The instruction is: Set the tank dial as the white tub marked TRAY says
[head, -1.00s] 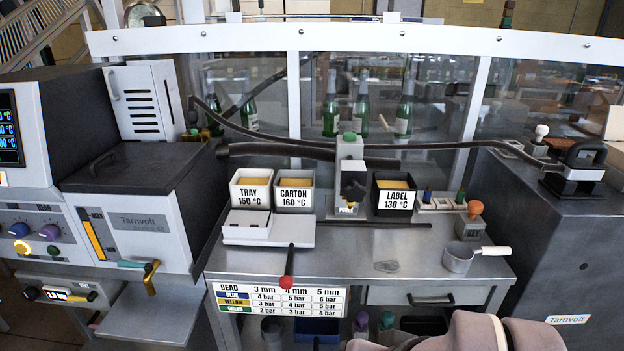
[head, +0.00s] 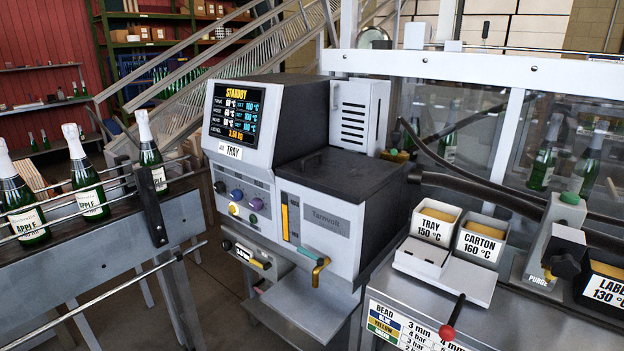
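The white tub (head: 434,222) marked TRAY reads 150 °C and stands at right on the bench. The grey melter (head: 330,225) stands in the middle. Its screen (head: 236,120) reads STANDBY, with a TANK row that appears to show 60 °C and set 100 °C; the rows below look alike. A tag under the screen reads TRAY (head: 229,151). My gripper is not in view.
A red-knobbed lever (head: 447,332) sticks out in front. A brass nozzle (head: 319,272) juts from the melter. Bottles (head: 84,180) stand on a conveyor at left.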

